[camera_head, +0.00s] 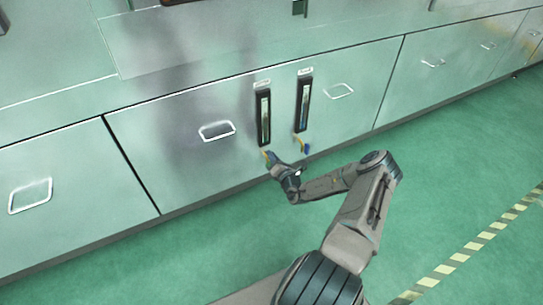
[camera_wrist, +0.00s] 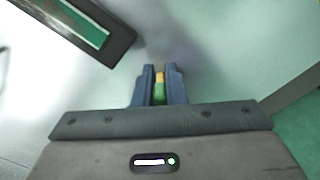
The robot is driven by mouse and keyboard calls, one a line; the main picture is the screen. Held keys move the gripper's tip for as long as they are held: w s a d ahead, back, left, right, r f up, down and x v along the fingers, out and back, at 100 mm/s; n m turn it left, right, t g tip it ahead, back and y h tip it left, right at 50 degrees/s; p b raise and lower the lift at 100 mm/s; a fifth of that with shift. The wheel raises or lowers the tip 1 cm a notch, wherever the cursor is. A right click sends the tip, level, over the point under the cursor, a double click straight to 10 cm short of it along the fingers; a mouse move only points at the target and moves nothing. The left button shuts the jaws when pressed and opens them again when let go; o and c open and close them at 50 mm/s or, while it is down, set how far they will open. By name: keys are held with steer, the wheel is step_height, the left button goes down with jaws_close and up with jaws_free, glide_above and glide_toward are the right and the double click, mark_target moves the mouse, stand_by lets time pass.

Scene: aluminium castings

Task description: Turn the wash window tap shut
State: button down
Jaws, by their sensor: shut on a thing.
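Two black-framed gauges are on the cabinet front, a left one (camera_head: 264,117) and a right one (camera_head: 304,102). A small tap (camera_head: 302,144) with yellow and blue parts is below the right gauge. My gripper (camera_head: 270,158) is at the spot just below the left gauge. In the wrist view, my gripper's blue fingers (camera_wrist: 160,88) are closed on a narrow tap handle (camera_wrist: 160,78), yellow at its tip and green below. The fingers hide most of this handle. The gauge labels are too small to read, so I cannot tell which is the wash window.
Metal cabinet panels with pull handles (camera_head: 216,131) line the wall, with another handle (camera_head: 341,91) to the right of the gauges. A gauge frame (camera_wrist: 118,45) is close to my gripper, upper left in the wrist view. The green floor (camera_head: 450,170) is clear up to the striped line (camera_head: 455,268).

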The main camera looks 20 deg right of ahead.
steer(key=shift+d+f+m+b, duration=0.1)
steer(key=shift+f+m, duration=0.2)
steer(key=shift+m, duration=1.2)
steer(key=shift+d+f+m+b, duration=0.1)
steer(key=shift+f+m, duration=0.15)
steer(key=shift+m, duration=1.25)
steer(key=shift+d+f+m+b, duration=0.1)
steer(key=shift+f+m, duration=0.2)
steer(key=shift+m, duration=1.2)
steer(key=shift+a, duration=0.1)
steer(key=c, duration=1.5)
jaws_free()
